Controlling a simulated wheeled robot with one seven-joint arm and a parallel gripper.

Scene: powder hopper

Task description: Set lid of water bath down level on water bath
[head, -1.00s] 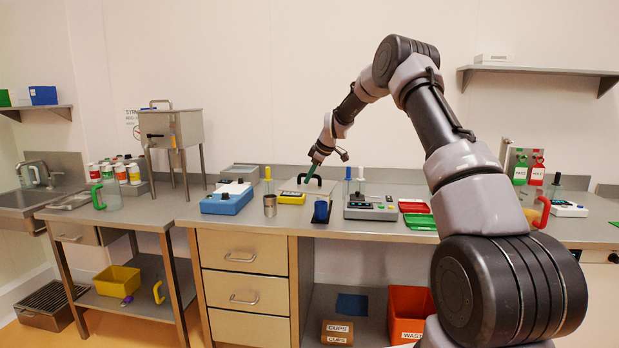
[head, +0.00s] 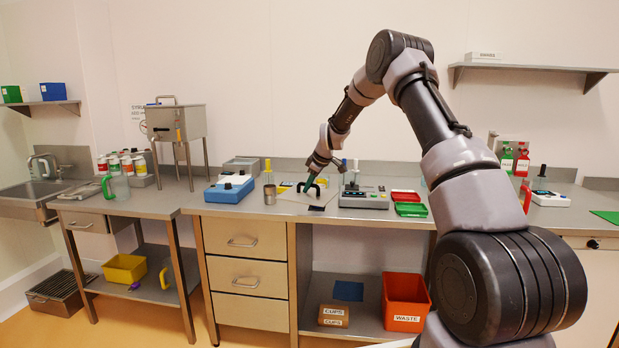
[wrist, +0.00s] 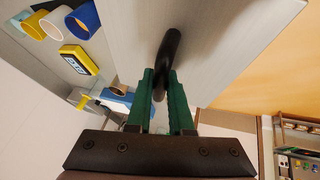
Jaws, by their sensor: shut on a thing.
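My gripper (head: 310,182) is shut on the black arched handle of the lid, and its green fingers pinch one end of the handle (wrist: 170,50) in the wrist view. A low grey steel box (head: 241,165) at the back of the bench may be the water bath; I cannot confirm this.
A blue box (head: 228,190) and a steel cup (head: 269,194) stand left of the lid. A yellow timer (wrist: 79,58) lies close by. A grey instrument (head: 363,199) and red and green trays (head: 410,209) are to the right. A small dark object (head: 316,208) is at the front edge.

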